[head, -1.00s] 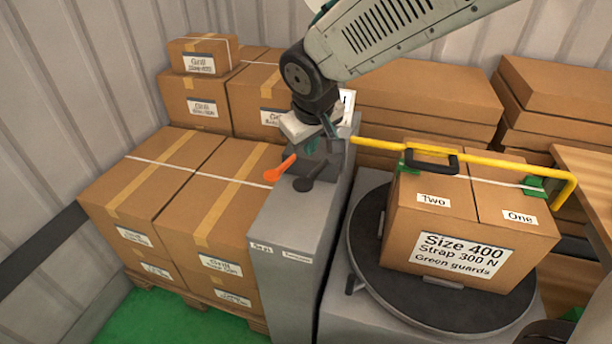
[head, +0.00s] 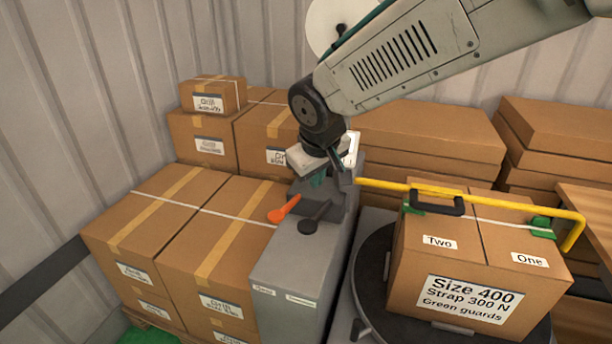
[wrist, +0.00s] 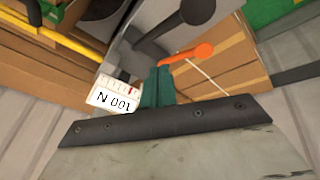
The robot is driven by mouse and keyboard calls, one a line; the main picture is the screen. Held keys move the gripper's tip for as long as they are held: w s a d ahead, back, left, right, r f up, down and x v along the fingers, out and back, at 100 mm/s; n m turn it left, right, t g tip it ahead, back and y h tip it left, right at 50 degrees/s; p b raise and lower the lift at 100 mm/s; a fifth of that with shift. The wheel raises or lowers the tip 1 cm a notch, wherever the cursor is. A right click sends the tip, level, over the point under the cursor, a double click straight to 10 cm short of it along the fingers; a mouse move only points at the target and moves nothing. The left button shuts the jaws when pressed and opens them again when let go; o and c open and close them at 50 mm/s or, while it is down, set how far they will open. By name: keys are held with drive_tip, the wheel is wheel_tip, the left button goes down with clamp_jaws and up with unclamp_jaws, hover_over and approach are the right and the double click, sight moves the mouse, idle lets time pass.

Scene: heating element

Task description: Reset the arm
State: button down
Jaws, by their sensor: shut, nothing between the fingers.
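My arm reaches in from the upper right and bends down over a grey console (head: 290,275). My gripper (head: 318,180) has teal fingers, is shut and empty, and is partly hidden behind the console head. An orange lever (head: 284,208) and a black lever (head: 315,218) stick out from the console head, close to the gripper. In the wrist view the shut teal fingers (wrist: 158,85) appear beside the orange lever (wrist: 190,54) and a white scale card (wrist: 113,95) reading "100 N". I cannot tell whether the fingers touch anything.
A turntable (head: 375,285) on the right bears a carton (head: 480,265) marked "Size 400, Strap 300 N, Green guards". A yellow bar (head: 400,187) with a black handle runs over it. Stacked cartons (head: 170,235) stand left of the console, and flat cartons (head: 420,135) behind.

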drive_tip(key=s+d+r+m+g, duration=0.1)
drive_tip(key=s+d+r+m, duration=0.1)
drive_tip(key=s+d, duration=0.9)
drive_tip(key=s+d+r+m+g, duration=0.2)
drive_tip(key=s+d+m, duration=0.3)
drive_tip(key=s+d, duration=0.6)
drive_tip(key=s, duration=0.5)
drive_tip(key=shift+d, duration=0.4)
drive_tip(key=shift+s, duration=0.15)
